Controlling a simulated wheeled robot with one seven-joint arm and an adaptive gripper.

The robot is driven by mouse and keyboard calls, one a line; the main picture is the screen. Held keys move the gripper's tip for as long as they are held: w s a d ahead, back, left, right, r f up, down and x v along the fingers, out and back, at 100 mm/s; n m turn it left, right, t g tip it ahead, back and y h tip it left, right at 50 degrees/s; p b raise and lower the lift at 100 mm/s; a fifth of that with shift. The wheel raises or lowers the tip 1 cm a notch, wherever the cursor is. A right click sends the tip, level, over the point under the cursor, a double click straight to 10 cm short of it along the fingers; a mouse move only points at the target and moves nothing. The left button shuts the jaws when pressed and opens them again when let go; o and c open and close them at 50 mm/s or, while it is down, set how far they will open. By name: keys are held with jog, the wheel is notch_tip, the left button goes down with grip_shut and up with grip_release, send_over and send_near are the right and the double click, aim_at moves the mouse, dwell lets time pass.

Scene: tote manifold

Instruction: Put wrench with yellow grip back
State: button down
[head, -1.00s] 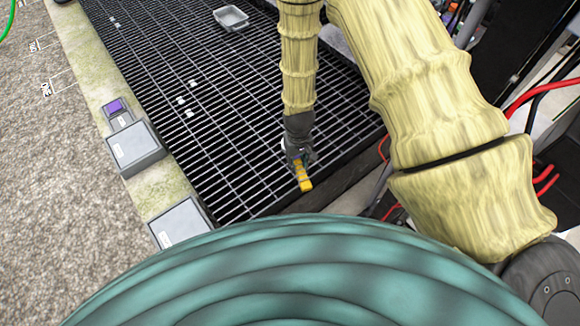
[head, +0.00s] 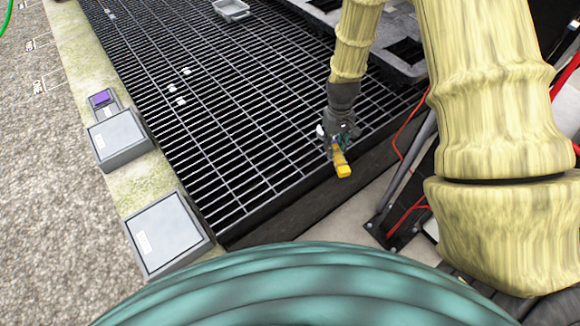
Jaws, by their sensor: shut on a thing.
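My gripper (head: 334,143) is in the head view, right of centre, above the near right part of the dark metal grating. It is shut on the wrench with the yellow grip (head: 342,167). The yellow grip sticks out below the fingers toward the grating's near edge. The rest of the wrench is hidden by the gripper or too small to make out. I cannot tell how high the wrench is above the grating.
Dark grating (head: 235,110) fills the middle, with several small white pieces on it. A grey tray (head: 231,10) sits at the far end. Two grey boxes (head: 118,138) (head: 167,235) stand on the left ledge. A dark pallet-like frame (head: 400,55) and red cables (head: 405,205) are on the right.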

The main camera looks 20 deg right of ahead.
jog(key=shift+d+f+b, duration=0.9)
jog(key=shift+d+b, duration=0.1)
jog(key=shift+b, duration=0.4)
jog(key=b, duration=0.1)
send_over(291, 160)
jog(key=shift+w+f, duration=0.25)
jog(key=shift+f, duration=2.25)
jog(key=c, duration=1.6)
grip_release()
jog(key=shift+f, duration=0.1)
jog(key=o, duration=0.5)
